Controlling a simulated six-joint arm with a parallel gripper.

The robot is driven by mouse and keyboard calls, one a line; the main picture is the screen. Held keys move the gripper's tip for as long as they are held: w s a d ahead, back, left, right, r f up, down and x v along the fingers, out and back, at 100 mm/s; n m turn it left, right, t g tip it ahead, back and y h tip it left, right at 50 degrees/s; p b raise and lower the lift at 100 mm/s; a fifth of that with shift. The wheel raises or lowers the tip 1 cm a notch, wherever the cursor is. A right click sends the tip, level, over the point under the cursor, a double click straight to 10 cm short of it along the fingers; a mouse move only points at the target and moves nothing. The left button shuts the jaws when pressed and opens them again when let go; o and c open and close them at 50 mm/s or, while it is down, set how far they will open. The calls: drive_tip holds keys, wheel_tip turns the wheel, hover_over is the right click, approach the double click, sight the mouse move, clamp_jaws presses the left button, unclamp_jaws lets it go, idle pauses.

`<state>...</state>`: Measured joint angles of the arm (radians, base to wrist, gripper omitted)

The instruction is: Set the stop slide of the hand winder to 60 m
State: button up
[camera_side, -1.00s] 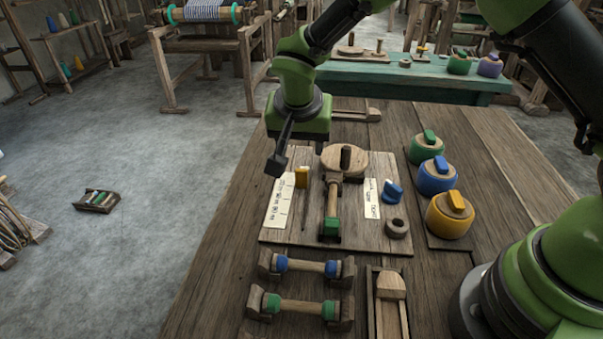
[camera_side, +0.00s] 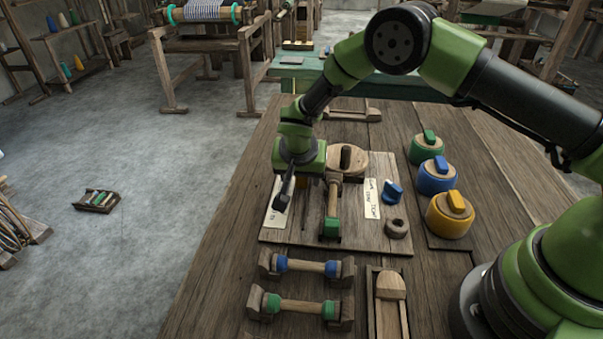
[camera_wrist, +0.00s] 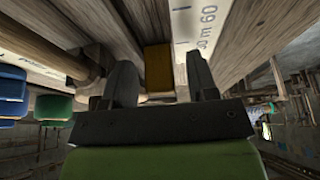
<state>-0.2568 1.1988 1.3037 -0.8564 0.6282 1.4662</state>
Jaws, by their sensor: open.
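The stop slide (camera_wrist: 158,68) is a yellow block. In the wrist view it stands between the two dark fingers of my gripper (camera_wrist: 161,76), with a gap on each side. In the side view my gripper (camera_side: 285,196) is low over the winder board (camera_side: 290,238), and its body hides most or all of the slide. The white length scale (camera_side: 274,216) is partly covered there. In the wrist view the scale (camera_wrist: 198,22) lies to the right of the slide, with "60" and "m" readable. The slide's exact setting cannot be told.
The winder's wooden wheel (camera_side: 347,160) and shaft with a green end (camera_side: 330,228) are close right of my gripper. A blue knob (camera_side: 392,192) and ring (camera_side: 397,228) sit farther right.

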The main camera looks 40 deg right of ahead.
sight(300, 196)
clamp_jaws()
drive_tip(key=s+a, duration=0.3)
unclamp_jaws()
drive_tip(key=shift+d, duration=0.1)
drive_tip(key=shift+r, duration=0.1)
drive_tip(key=v, duration=0.9)
drive_tip(key=shift+r, duration=0.4)
drive_tip(key=shift+s, duration=0.1)
